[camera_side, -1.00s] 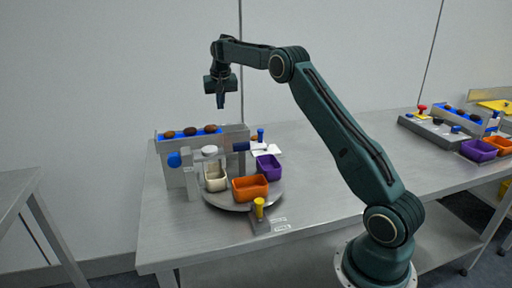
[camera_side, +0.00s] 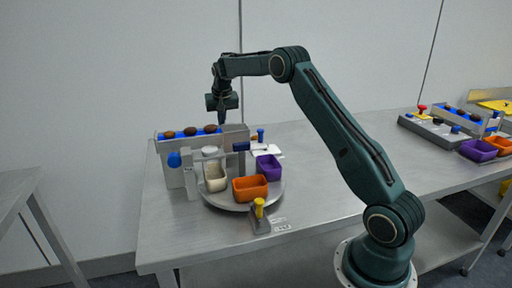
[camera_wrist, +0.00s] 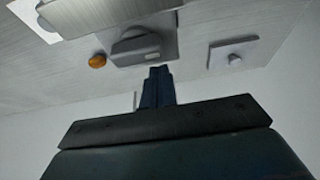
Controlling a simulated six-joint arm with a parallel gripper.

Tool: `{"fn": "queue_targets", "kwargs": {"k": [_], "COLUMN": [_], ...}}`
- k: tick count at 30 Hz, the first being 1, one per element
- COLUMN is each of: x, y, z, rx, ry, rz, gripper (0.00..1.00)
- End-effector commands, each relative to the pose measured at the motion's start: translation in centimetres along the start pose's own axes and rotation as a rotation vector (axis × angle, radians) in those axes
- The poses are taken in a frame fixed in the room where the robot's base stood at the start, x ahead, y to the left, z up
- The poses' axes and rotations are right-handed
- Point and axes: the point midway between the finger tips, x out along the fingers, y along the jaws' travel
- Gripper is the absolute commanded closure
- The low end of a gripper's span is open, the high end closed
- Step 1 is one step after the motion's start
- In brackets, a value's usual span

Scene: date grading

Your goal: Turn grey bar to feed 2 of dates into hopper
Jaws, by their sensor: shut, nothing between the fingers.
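In the side view, several brown dates (camera_side: 191,131) lie in a row on a blue feed strip (camera_side: 181,135) on top of the grey feeder (camera_side: 236,133). My gripper (camera_side: 221,121) is just above and behind the right part of the feeder, pointing down. Its fingers are together and hold nothing. They also show in the wrist view (camera_wrist: 158,71), with their tips close to a grey block (camera_wrist: 140,47); contact cannot be told. I cannot tell for sure which piece is the grey bar. The hopper is not clearly distinguishable.
A round turntable (camera_side: 228,206) in front carries a cream bin (camera_side: 215,178), an orange bin (camera_side: 250,188) and a purple bin (camera_side: 268,167). A yellow-topped knob (camera_side: 259,204) stands at its front edge. A blue knob (camera_side: 174,159) is at the feeder's left. Similar equipment stands at the far right.

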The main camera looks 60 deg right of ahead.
Motion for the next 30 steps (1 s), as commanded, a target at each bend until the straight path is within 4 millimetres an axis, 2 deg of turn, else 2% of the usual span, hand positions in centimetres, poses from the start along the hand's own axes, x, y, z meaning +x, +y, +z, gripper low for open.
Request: {"fn": "queue_targets", "kwargs": {"k": [9, 30], "x": [-0.41, -0.44], "y": [0.0, -0.01], "z": [1.09, 1.25], "rx": [0.0, -0.031], "ry": [0.0, -0.001], "rz": [-0.001, -0.011], "gripper": [1.0, 1.0]}}
